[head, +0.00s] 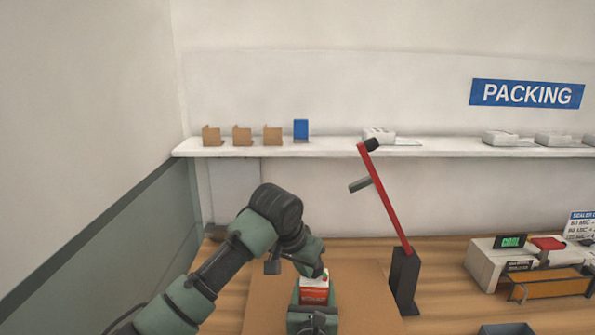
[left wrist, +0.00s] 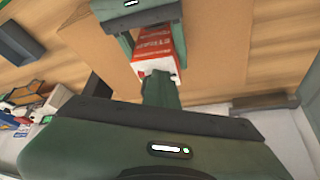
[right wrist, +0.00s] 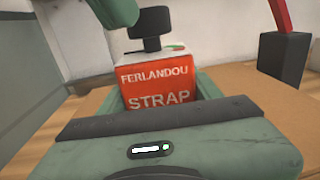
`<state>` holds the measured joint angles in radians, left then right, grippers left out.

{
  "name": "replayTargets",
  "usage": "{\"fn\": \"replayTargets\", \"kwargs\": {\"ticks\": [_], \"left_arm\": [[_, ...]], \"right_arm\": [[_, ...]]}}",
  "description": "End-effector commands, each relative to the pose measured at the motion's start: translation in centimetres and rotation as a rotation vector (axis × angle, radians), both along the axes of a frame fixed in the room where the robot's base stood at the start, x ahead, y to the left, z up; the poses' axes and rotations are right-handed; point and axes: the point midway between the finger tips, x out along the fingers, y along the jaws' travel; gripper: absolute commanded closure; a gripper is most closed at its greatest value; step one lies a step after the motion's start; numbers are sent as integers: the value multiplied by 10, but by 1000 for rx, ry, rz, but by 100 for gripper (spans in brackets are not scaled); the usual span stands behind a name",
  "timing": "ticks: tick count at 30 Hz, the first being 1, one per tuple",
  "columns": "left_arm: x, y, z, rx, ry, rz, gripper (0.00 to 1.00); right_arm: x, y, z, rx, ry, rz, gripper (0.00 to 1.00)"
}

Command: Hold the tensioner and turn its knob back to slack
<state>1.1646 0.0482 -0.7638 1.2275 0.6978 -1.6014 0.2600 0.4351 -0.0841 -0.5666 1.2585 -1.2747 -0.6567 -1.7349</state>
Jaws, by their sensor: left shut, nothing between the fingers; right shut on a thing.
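The tensioner (head: 314,291) is a red and white block marked STRAP, with small green and red details on top. My right gripper (head: 313,310) is shut on it, and its fingers lie along both sides of the block in the right wrist view, where the red face (right wrist: 160,88) shows clearly. My left gripper (head: 318,272) is shut and empty, its fingertips close to the top of the tensioner. In the left wrist view the left fingers (left wrist: 160,88) reach toward the block's white end (left wrist: 156,66). I cannot make out the knob clearly, nor whether the left fingers touch it.
A brown board (head: 262,300) lies on the wooden bench beneath. A red lever on a black post (head: 404,280) stands just right of the grippers. A sealer (head: 490,262) and an orange tray (head: 560,284) are farther right. A shelf (head: 225,150) runs along the back wall.

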Motion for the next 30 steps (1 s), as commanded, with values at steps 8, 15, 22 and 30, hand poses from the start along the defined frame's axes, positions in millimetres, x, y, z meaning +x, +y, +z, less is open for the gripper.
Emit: {"fn": "replayTargets", "kwargs": {"ticks": [8,15,22,30], "left_arm": [[0,-4,2,-6,-6,-4,100],[-3,-3,2,-8,-7,-7,100],[-7,0,6,-5,-6,-5,100],[-7,1,37,-3,-5,-4,100]], "right_arm": [[-1,6,5,-4,-9,13,100],[-1,8,5,-4,-10,15,100],[-1,5,5,-3,-8,11,100],[0,3,4,-2,-7,7,100]]}}
